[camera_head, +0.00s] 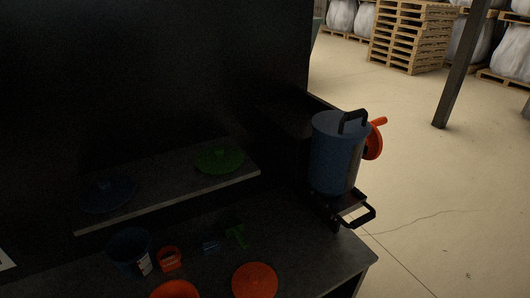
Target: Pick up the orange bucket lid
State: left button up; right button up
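A round orange disc (255,280), which looks like the orange bucket lid, lies on the dark worktop near the bottom edge of the head view. A second orange round thing (175,290) is to its left, cut off by the bottom edge. It may be a bucket or another lid; I cannot tell which. Neither of my grippers shows in this view.
A dark blue bucket (128,252), a small orange item (168,259) and a green tool (237,234) stand behind the discs. A shelf (150,208) holds a green lid (220,160) and a blue lid (107,194). A blue canister (336,152) stands at the right end.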

aim_at(254, 279)
jog(key=i+l+u, duration=0.15)
jog(key=l+u, duration=0.15)
jog(key=u, duration=0.2)
jog(key=i+l+u, duration=0.1)
jog(key=l+u, duration=0.35)
jog(key=i+l+u, duration=0.1)
jog(key=l+u, duration=0.2)
jog(key=u, duration=0.2)
